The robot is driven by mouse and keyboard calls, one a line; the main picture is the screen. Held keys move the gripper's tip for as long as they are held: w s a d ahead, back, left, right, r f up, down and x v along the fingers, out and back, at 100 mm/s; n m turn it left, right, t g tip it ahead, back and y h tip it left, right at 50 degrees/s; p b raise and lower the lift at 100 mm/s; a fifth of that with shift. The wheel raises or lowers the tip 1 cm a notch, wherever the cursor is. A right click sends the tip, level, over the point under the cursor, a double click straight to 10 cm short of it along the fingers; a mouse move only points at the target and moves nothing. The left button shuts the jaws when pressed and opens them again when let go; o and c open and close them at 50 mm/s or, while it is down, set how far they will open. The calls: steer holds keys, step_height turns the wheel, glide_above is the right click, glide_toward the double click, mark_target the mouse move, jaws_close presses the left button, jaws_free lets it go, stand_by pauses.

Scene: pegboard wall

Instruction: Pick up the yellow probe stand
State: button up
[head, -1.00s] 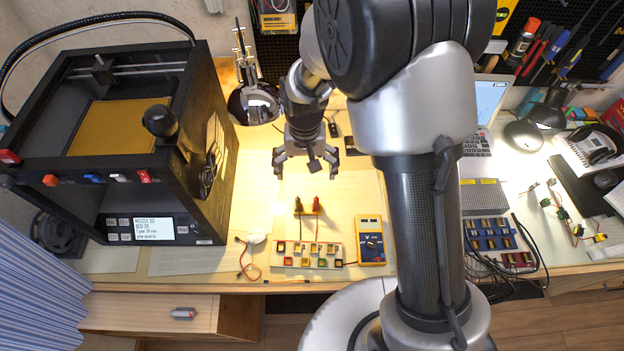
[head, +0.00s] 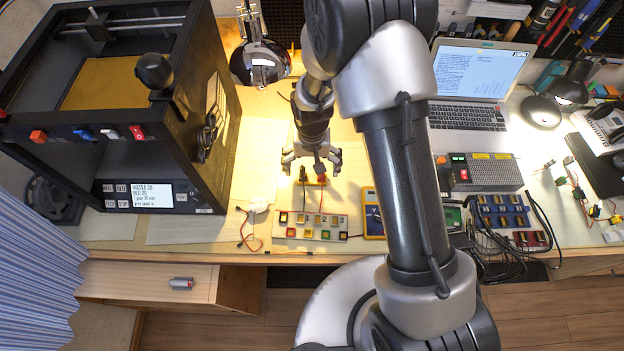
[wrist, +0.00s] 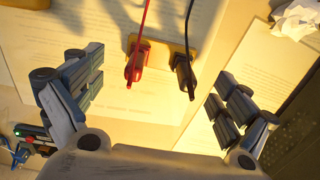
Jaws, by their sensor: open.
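The yellow probe stand (head: 316,181) is on the workbench in the head view, just below my gripper (head: 312,163) and partly hidden by it. In the wrist view the stand (wrist: 160,52) is a yellow block near the top middle. A red probe (wrist: 138,62) and a black probe (wrist: 183,68) stand in it, with their leads running up out of the picture. My gripper (wrist: 155,85) is open and empty, its fingers wide apart to the left and right. The stand is ahead of the fingers, and I see no contact.
A panel of coloured buttons (head: 310,232) and a yellow multimeter (head: 372,215) lie near the front edge. A 3D printer (head: 140,120) stands left, a laptop (head: 470,85) right. Paper sheets (wrist: 90,85) lie under the gripper; crumpled paper (wrist: 297,18) is at upper right.

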mark_target(312, 176)
step_height(312, 176, down, 4)
steer(key=shift+s+r+b, duration=0.1)
steer(key=shift+r+b, duration=0.05)
steer(key=shift+b, duration=0.4)
steer(key=shift+r, duration=0.1)
steer(key=shift+c, duration=0.5)
steer(key=c, duration=1.1)
steer(key=shift+r, duration=0.15)
